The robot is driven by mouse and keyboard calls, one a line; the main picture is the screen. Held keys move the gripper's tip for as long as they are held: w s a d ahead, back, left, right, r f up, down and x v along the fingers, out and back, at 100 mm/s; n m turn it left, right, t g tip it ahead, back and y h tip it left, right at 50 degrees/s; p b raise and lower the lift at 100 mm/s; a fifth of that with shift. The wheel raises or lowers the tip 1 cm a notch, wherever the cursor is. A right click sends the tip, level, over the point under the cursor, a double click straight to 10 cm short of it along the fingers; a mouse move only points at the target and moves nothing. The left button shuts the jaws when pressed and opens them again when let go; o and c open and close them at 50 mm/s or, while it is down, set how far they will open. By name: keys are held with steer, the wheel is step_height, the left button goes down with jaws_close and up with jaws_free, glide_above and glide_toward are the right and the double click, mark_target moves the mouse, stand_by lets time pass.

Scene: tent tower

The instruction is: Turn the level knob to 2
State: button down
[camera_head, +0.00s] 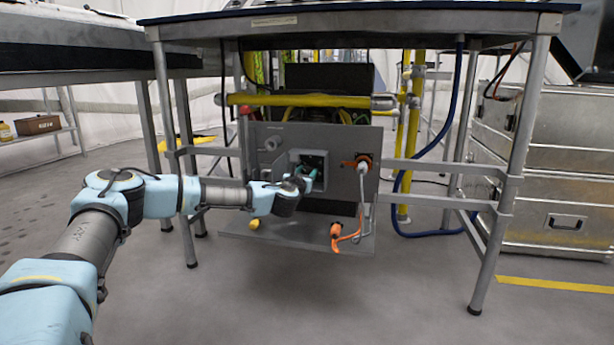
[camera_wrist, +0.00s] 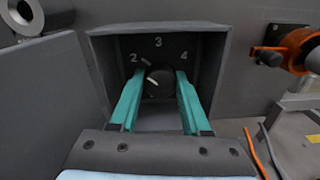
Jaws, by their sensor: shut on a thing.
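The level knob (camera_wrist: 160,82) is black and round and sits in a square grey recessed box with the white numbers 2, 3 and 4 around its upper side. White marks show on the knob's left side and just above it, close to the 2. My gripper (camera_wrist: 160,76) has its two teal fingers on the left and right sides of the knob, shut on it. In the head view, my gripper (camera_head: 302,182) reaches into the box (camera_head: 315,157) on the grey panel; the knob is mostly hidden there.
The grey panel (camera_head: 345,200) stands under a metal table (camera_head: 350,30). An orange fitting (camera_head: 362,162) with a hanging cable is right of the box. An orange plug (camera_head: 337,232) and a yellow item (camera_head: 254,224) are on the panel's lower ledge. Table legs flank the panel.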

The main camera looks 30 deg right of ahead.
steer(key=shift+n, duration=0.8)
steer(key=shift+b, duration=0.3)
steer(key=shift+c, duration=1.8)
jaws_free()
steer(key=p+v, duration=0.3)
steer(key=v, duration=0.8)
steer(key=shift+p, duration=0.35)
steer(key=shift+w, duration=0.1)
